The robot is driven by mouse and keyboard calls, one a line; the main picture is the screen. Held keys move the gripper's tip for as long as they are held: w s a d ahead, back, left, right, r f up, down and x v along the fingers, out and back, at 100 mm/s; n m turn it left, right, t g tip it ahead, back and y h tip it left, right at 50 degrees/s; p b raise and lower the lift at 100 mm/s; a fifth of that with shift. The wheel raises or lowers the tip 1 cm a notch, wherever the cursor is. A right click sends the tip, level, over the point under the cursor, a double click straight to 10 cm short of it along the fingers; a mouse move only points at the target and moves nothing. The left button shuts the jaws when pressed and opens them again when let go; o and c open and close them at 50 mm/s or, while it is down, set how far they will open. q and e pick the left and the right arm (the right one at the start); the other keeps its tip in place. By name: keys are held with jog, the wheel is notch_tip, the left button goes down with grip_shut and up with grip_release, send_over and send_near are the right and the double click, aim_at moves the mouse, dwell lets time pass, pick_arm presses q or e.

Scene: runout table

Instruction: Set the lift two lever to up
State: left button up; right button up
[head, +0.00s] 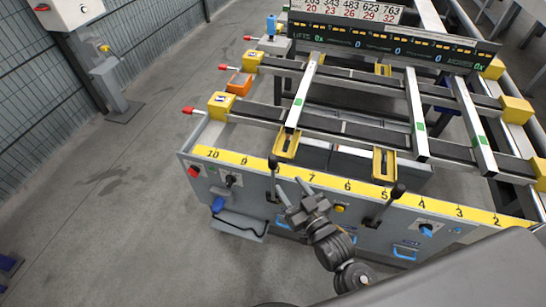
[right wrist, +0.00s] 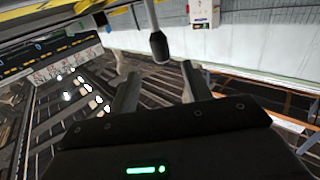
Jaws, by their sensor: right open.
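Two levers with black knobs stand on the front panel. The left lever (head: 273,162) stands nearly upright, close to the tips of my right gripper (head: 292,187). The right lever (head: 398,191) leans to the right. I cannot read which one is lift two. In the right wrist view, a lever's black knob (right wrist: 159,47) and metal stem appear between the finger lines of my right gripper (right wrist: 155,75). The gripper is open, and the knob looks just beyond the tips; I cannot tell the exact gap. My left gripper is not in view.
The panel carries a yellow numbered strip (head: 345,186), a red button (head: 193,171), a yellow button (head: 340,208) and a blue knob (head: 426,230). Behind it lies the runout table with metal bars (head: 416,115). The floor (head: 90,220) at left is clear.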

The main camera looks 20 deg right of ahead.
aim_at(276, 164)
jog(key=x, duration=0.3)
jog(key=p+x, duration=0.1)
jog(key=x, duration=0.3)
jog(key=r+p+x, duration=0.1)
jog(key=x, duration=0.2)
jog(key=shift+w, duration=0.45)
grip_shut()
